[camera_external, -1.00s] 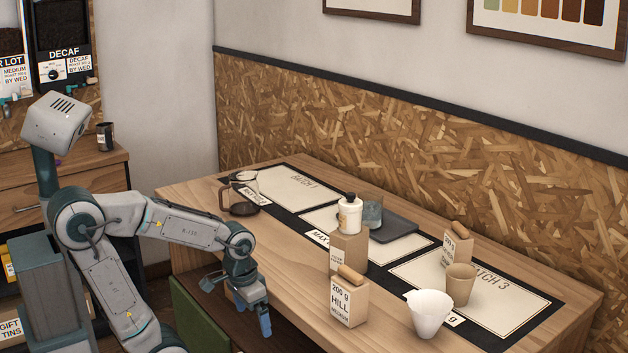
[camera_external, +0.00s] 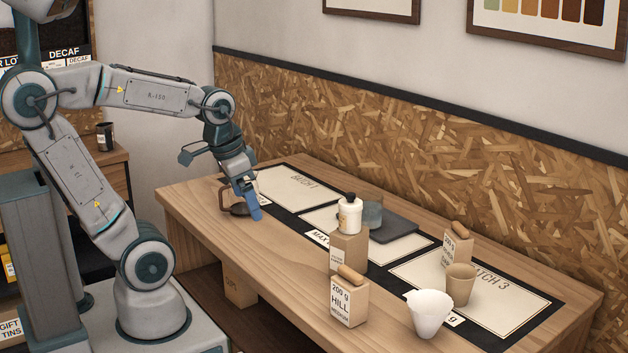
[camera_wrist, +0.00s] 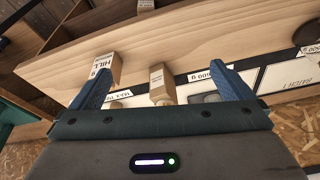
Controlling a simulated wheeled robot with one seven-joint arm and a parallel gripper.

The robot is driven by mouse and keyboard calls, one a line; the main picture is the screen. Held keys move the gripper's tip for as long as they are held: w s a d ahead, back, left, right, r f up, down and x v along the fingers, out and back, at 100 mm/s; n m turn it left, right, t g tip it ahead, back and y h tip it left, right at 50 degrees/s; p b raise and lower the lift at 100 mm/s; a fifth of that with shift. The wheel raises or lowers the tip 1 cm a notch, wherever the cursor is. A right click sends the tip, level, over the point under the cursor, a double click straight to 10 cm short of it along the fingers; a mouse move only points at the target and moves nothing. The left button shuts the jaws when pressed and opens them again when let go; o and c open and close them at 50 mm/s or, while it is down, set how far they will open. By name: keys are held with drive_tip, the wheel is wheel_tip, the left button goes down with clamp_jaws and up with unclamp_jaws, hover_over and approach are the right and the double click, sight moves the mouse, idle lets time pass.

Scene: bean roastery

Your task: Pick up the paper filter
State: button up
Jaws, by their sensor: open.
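The white paper filter (camera_external: 430,313) is a fluted cone standing at the front right of the wooden table in the outside view, beside a tan paper cup. I cannot make it out in the wrist view. My gripper (camera_external: 257,212) is over the far left end of the table, near the glass carafe, well away from the filter. In the wrist view my gripper (camera_wrist: 168,88) shows two blue fingers spread wide with nothing held between them.
The cup (camera_external: 460,284), the HILL bag (camera_external: 348,302), a bottle (camera_external: 350,214) on a box (camera_external: 348,247) and a dark tray (camera_external: 388,228) stand between my gripper and the table's right end. The carafe (camera_external: 236,198) is close by my gripper. The table's front left is clear.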

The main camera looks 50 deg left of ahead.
wheel_tip(320, 180, up, 11)
drive_tip(key=n+t+p, duration=0.1)
drive_tip(key=n+p, duration=0.2)
drive_tip(key=p, duration=0.5)
drive_tip(key=n+g+h+b, duration=0.1)
drive_tip(key=n+g+b, duration=0.3)
drive_tip(key=n+b, duration=1.15)
hover_over(430, 311)
drive_tip(key=s+d+p, duration=0.1)
drive_tip(key=s+p, duration=0.1)
drive_tip(key=p, duration=0.3)
wheel_tip(430, 311, down, 25)
drive_tip(key=n, duration=0.4)
drive_tip(key=shift+s+d+f+p, duration=0.1)
drive_tip(key=shift+d+f+p, duration=0.1)
drive_tip(key=shift+f, duration=1.2)
drive_tip(key=shift+s+d+f+p, duration=0.1)
drive_tip(key=shift+d+f+p, duration=0.1)
drive_tip(key=shift+f, duration=1.2)
drive_tip(key=c, duration=0.8)
